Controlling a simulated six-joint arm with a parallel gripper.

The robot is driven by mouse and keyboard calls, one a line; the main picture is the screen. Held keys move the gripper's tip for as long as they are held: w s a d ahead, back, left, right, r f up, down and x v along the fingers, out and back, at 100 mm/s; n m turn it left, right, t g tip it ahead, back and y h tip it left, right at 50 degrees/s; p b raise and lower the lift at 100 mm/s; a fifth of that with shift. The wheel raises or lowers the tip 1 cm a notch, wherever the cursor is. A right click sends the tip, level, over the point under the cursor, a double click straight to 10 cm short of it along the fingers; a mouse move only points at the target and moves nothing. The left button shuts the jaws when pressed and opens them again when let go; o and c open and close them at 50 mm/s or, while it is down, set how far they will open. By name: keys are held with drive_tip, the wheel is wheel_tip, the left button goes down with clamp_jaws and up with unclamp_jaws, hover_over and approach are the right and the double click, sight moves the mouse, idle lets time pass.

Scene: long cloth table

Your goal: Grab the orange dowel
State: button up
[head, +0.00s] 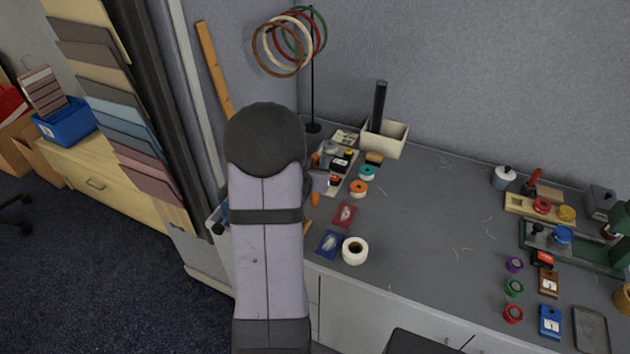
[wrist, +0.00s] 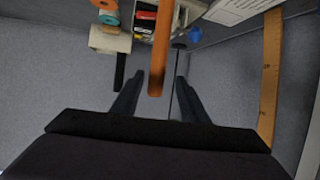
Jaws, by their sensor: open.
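The orange dowel (wrist: 161,45) shows in the wrist view as a long, plain rod running down from the top edge. Its near end lies in the picture between the two fingers of my gripper (wrist: 161,76), a little closer to the left finger. The fingers are apart, with a gap visible on both sides of the dowel. I cannot tell how deep it is between them. In the head view my arm hides the gripper; a short orange piece (head: 315,199) beside the arm may be the dowel.
A compartmented tray (head: 340,170) of small items and a cream box (head: 384,138) stand close by. A hoop stand (head: 313,75) rises behind. A white tape roll (head: 355,250) lies near the front edge. The table's middle (head: 430,220) is mostly clear.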

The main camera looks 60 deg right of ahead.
drive_tip(key=shift+s+p+x, duration=0.15)
drive_tip(key=shift+p+x, duration=0.3)
drive_tip(key=shift+x, duration=0.45)
drive_tip(key=shift+s+p+x, duration=0.2)
drive_tip(key=shift+p+x, duration=0.25)
drive_tip(key=shift+x, duration=0.45)
drive_tip(key=shift+w+d+f, duration=0.2)
drive_tip(key=shift+d+f, duration=0.3)
drive_tip(key=shift+d, duration=0.15)
drive_tip(key=shift+c, duration=0.2)
clamp_jaws()
